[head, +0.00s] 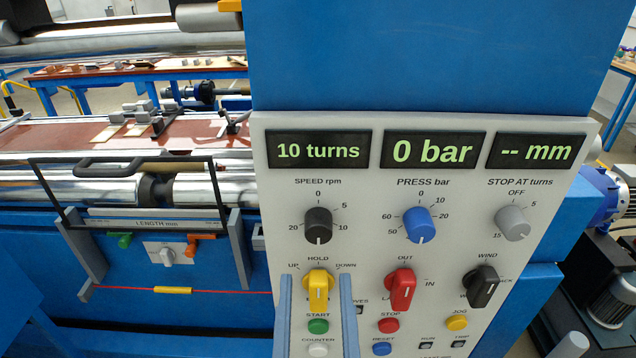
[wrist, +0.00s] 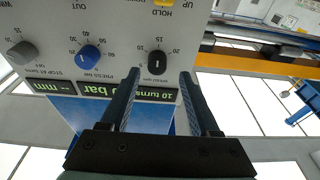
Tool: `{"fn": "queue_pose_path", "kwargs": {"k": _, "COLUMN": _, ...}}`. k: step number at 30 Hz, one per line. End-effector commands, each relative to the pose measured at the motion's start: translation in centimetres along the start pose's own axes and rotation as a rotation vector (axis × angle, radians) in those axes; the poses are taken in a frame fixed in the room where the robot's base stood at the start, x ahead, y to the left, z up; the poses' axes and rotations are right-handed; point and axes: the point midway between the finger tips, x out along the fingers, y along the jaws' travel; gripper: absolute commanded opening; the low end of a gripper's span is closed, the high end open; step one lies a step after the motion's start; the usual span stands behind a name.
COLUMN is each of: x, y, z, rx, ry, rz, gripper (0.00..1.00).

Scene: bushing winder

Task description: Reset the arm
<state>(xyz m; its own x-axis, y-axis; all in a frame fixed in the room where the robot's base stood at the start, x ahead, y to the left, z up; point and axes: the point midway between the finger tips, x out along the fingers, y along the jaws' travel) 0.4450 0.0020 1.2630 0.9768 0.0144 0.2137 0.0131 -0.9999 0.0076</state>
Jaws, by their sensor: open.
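My gripper (head: 316,280) is open and empty, its two blue fingers rising from the bottom of the head view in front of the control panel (head: 400,260). In that view they stand either side of the yellow HOLD knob (head: 318,291). In the wrist view my gripper (wrist: 161,72) points at the upside-down panel (wrist: 125,22), with the black speed knob (wrist: 157,62) showing between the fingertips. The gap to the panel cannot be told. The displays read 10 turns (head: 318,150), 0 bar (head: 432,150) and -- mm (head: 536,150).
The panel also carries a blue press knob (head: 417,225), a red knob (head: 402,289) and a black winding knob (head: 481,286). A framed guard (head: 128,158) stands left, before the metal rollers (head: 210,190). A motor (head: 608,295) sits at right.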

Motion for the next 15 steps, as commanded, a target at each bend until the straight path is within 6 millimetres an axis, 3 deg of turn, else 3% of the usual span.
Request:
{"fn": "queue_pose_path", "kwargs": {"k": 1, "x": 1.6, "y": 0.0, "z": -2.5, "rx": -0.001, "ry": 0.056, "rz": -0.002, "gripper": 0.62}}
{"fn": "queue_pose_path", "kwargs": {"k": 6, "x": 5.2, "y": 0.0, "z": -9.7, "rx": -0.006, "ry": 0.198, "rz": -0.003, "gripper": 0.62}}
{"fn": "queue_pose_path", "kwargs": {"k": 10, "x": 7.0, "y": 0.0, "z": -15.6, "rx": -0.007, "ry": 0.305, "rz": -0.002, "gripper": 0.62}}
{"fn": "queue_pose_path", "kwargs": {"k": 15, "x": 7.7, "y": 0.2, "z": -23.6, "rx": -0.007, "ry": 0.443, "rz": 0.004, "gripper": 0.62}}
